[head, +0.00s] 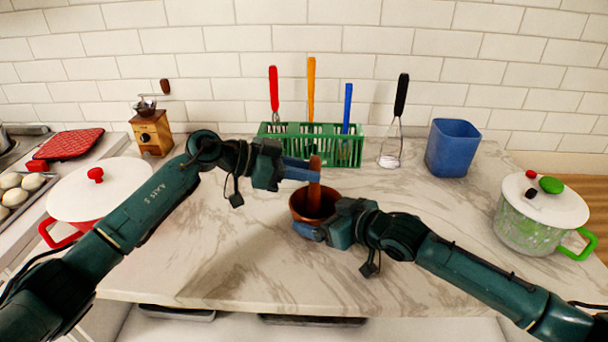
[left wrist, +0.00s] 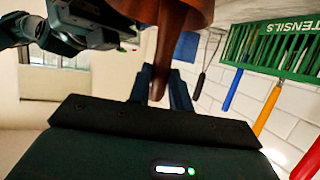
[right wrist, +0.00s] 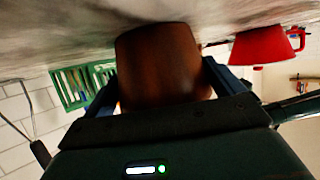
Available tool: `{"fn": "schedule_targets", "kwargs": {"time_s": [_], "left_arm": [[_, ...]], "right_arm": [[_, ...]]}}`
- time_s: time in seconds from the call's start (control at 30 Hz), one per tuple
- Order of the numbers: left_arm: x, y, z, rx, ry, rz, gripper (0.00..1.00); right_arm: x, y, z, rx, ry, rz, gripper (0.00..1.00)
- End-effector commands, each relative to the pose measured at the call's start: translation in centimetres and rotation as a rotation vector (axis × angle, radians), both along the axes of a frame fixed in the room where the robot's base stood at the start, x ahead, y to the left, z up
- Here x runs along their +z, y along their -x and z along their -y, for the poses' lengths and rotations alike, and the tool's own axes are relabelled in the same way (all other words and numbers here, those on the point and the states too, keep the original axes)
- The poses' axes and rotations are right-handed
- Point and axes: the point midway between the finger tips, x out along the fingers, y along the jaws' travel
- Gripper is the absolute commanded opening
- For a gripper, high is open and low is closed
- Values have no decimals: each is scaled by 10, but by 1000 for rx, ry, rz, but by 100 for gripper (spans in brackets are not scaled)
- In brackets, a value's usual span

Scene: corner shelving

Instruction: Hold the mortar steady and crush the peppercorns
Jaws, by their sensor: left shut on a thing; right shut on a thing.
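The brown mortar (head: 299,207) stands on the marble counter in the middle of the head view. My right gripper (head: 309,229) is shut on its near side; the right wrist view shows the mortar (right wrist: 160,65) between the two fingers. My left gripper (head: 304,171) is shut on the wooden pestle (head: 315,187) near its upper end, above the mortar. The pestle is roughly upright, its lower end inside the mortar. In the left wrist view the pestle (left wrist: 168,45) runs between the fingers into the mortar (left wrist: 190,8). I cannot make out any peppercorns inside.
A grinder (head: 152,133) and red-and-white pot (head: 100,190) are left; a glass pot (head: 540,215) is right. Counter in front is clear.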

Motion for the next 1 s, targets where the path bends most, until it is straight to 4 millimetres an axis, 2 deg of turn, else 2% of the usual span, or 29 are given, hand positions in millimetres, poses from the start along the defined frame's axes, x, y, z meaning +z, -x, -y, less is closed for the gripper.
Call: {"fn": "schedule_targets", "kwargs": {"time_s": [0.37,0.7,1.0], "left_arm": [[6,0,1,1,3,2,0],[9,8,20,0,2,3,0],[9,8,20,1,3,2,0]], "right_arm": [[2,0,0,0,-3,3,68],[2,0,0,0,-2,2,68],[2,0,0,0,-3,3,68]]}}
